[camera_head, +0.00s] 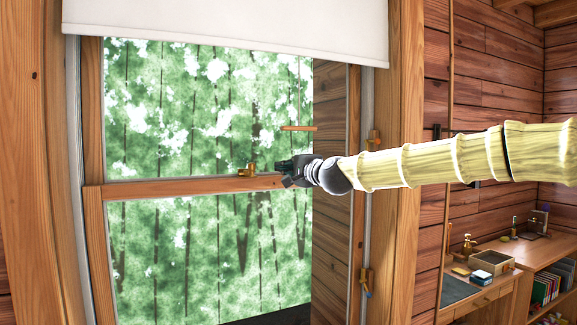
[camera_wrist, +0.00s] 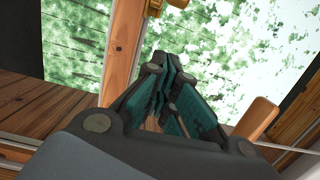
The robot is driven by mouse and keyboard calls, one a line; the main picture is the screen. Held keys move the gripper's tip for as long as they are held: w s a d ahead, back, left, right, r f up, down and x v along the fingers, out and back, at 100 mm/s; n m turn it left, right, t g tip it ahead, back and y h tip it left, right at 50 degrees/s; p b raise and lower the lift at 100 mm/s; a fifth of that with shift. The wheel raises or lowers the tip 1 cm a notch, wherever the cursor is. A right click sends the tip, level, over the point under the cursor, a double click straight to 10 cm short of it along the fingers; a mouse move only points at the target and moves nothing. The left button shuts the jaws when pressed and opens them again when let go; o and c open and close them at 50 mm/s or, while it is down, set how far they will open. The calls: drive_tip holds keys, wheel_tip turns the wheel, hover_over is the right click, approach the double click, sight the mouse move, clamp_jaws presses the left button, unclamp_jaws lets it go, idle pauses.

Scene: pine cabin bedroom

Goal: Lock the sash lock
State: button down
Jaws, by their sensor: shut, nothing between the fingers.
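The brass sash lock (camera_head: 247,170) sits on the wooden meeting rail (camera_head: 150,188) of the window, near the middle of the sash. In the wrist view the brass lock (camera_wrist: 177,3) shows at the top edge, partly cut off, beyond the fingertips on the rail (camera_wrist: 128,50). My gripper (camera_head: 285,168) is just right of the lock in the head view, with a small gap between them. In the wrist view my gripper (camera_wrist: 163,68) is shut and empty, its fingertips together. The lever's position is too small to tell.
A white blind (camera_head: 230,25) hangs over the window's top. Brass fittings (camera_head: 365,280) are on the right jamb. A wooden peg-like piece (camera_head: 298,128) shows above my gripper. A desk with a wooden box (camera_head: 490,262) stands at the lower right.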

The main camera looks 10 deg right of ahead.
drive_tip(key=w+a+p, duration=0.2)
drive_tip(key=a+p, duration=0.1)
drive_tip(key=a, duration=0.2)
drive_tip(key=shift+w+a, duration=0.25)
drive_tip(key=shift+w, duration=0.15)
idle(0.4)
